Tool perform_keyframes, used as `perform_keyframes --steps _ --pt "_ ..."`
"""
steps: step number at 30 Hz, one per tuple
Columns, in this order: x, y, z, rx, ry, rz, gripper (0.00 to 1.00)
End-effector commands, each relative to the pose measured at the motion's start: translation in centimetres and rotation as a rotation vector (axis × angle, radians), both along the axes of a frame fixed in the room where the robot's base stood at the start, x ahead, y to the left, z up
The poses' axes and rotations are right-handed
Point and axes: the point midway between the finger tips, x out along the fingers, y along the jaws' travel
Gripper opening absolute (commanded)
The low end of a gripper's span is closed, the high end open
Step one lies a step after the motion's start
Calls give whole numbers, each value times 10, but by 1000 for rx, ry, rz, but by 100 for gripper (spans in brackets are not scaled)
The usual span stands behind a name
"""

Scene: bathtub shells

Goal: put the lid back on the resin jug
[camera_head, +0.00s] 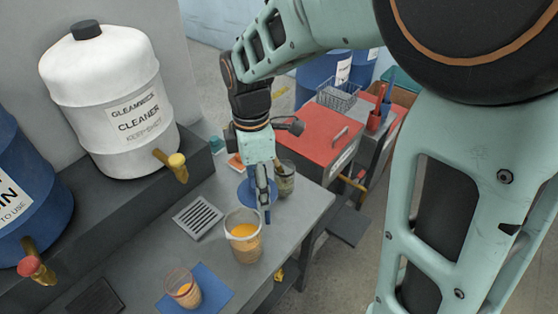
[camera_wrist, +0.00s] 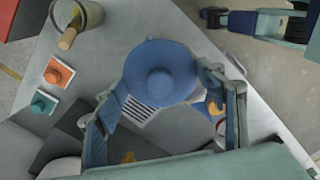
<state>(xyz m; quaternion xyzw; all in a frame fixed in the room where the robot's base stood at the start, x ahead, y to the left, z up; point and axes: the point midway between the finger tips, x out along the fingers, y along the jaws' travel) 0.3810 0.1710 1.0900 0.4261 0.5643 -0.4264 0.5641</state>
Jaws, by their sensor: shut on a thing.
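A blue round lid with a knob (camera_wrist: 160,75) sits between the two fingers of my gripper (camera_wrist: 165,90) in the wrist view, knob facing the camera. In the head view the lid (camera_head: 249,194) shows as a blue disc beside my gripper (camera_head: 267,200), which is shut on it. An open clear jug with orange contents (camera_head: 244,245) stands on the grey bench, just in front of and below my gripper. In the wrist view the jug is mostly hidden behind the lid and finger. A smaller clear cup with orange contents (camera_head: 183,289) stands on a blue mat (camera_head: 213,292).
A metal vent grille (camera_head: 198,217) lies left of the jug. A can with a stick (camera_head: 286,180) stands behind the lid and also shows in the wrist view (camera_wrist: 78,20). A white cleaner drum (camera_head: 115,105) with a tap stands on a raised shelf. A red cabinet (camera_head: 318,135) is behind.

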Motion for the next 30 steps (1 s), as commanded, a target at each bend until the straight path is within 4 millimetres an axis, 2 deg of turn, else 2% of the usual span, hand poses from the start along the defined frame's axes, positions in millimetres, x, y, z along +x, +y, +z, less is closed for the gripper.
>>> perform_keyframes --steps 1,6,12,20,30 --pt "-8 8 10 0 1 100 46" --pt "-28 27 19 0 -1 384 46" --pt "-40 36 23 0 0 558 46" --pt "-42 38 14 0 0 589 46" --pt "-42 38 -16 1 -1 586 46"
